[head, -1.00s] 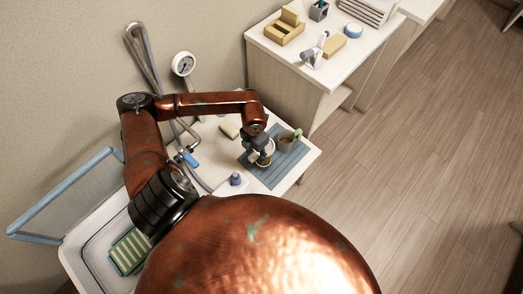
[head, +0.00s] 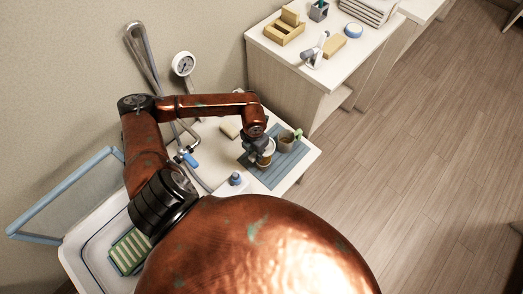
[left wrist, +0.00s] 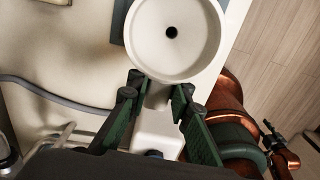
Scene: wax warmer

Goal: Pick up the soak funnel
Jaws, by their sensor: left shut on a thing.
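The soak funnel (left wrist: 172,40) is a white round bowl with a dark hole at its centre and a broad white handle. My left gripper (left wrist: 158,92) has its green fingers shut on that handle, one on each side, in the left wrist view. In the head view the left gripper (head: 263,152) is over the blue mat, and the funnel is small and mostly hidden beneath it. I cannot tell how high the funnel is above the mat.
The ribbed blue mat (head: 272,178) lies on the white counter. A small blue-topped item (head: 235,179) and a pale block (head: 229,130) are nearby. A gauge (head: 184,64) stands by the wall.

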